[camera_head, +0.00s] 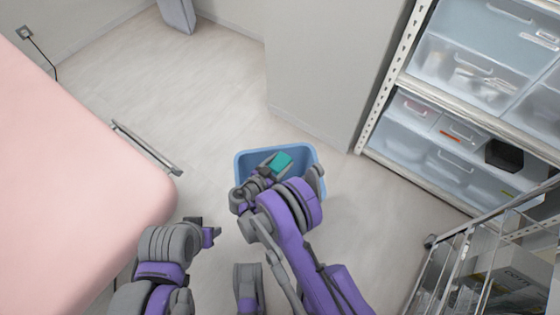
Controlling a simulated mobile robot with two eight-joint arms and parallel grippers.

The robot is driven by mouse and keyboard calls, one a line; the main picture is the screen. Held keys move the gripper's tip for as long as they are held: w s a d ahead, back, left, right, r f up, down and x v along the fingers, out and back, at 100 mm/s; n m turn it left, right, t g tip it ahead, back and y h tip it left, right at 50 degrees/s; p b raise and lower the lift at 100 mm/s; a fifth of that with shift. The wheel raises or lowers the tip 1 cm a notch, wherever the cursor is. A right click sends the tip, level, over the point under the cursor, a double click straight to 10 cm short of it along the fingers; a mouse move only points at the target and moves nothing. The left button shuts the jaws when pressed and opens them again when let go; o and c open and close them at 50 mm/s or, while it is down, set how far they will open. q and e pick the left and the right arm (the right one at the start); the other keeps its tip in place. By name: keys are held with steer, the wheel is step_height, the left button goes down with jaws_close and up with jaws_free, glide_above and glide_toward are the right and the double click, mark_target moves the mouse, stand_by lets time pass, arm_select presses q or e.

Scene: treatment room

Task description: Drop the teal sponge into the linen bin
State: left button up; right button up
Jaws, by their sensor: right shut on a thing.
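The teal sponge (281,161) shows at the end of my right gripper (272,166), over the opening of the blue linen bin (242,158). The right gripper is shut on the sponge. I cannot tell how high above the bin's floor the sponge is. The bin stands on the floor, and my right arm hides its front part. My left gripper (210,234) is at the lower left, away from the bin and sponge. Its fingers are too small and turned to tell whether they are open.
A pink treatment bed (70,190) with a metal rail (146,148) fills the left. A grey wall block (330,70) stands behind the bin. A shelf with clear drawers (465,75) is at the right, and a wire cart (490,262) at lower right. The floor left of the bin is clear.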

steer(key=o, duration=1.3)
steer(key=p+v, duration=0.1)
steer(key=v, duration=0.9)
steer(key=shift+s+a+r+p, duration=0.15)
steer(key=shift+s+a+p, duration=0.05)
steer(key=shift+s+p, duration=0.15)
steer(key=shift+r, duration=0.1)
